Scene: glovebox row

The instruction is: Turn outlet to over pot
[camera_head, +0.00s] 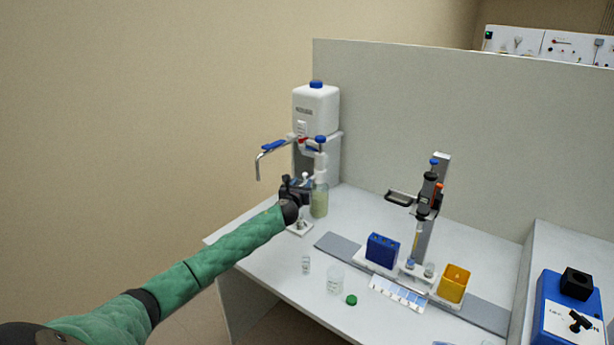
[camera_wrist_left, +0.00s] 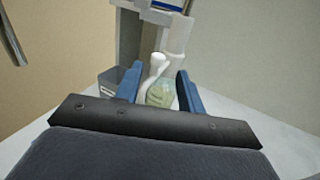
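A bottle-top dispenser (camera_head: 320,160) with a blue cap sits on a bottle of pale green liquid (camera_head: 319,202) at the back left of the bench. Its white outlet (camera_wrist_left: 156,66), bent with a rounded end, shows in the left wrist view. My left gripper (camera_head: 300,184) is beside the dispenser in the head view. In the wrist view its two blue fingers (camera_wrist_left: 158,86) are apart, with the outlet seen between them; I cannot tell whether they touch it. A clear pot (camera_head: 335,281) stands near the bench's front edge. My right gripper is not in view.
A white tank (camera_head: 316,110) with a metal tap pipe (camera_head: 259,167) stands behind the dispenser. A small white plate (camera_head: 299,229) lies below my gripper. A vial (camera_head: 306,265), green cap (camera_head: 351,300), blue rack (camera_head: 382,250) and yellow bin (camera_head: 454,283) stand to the right.

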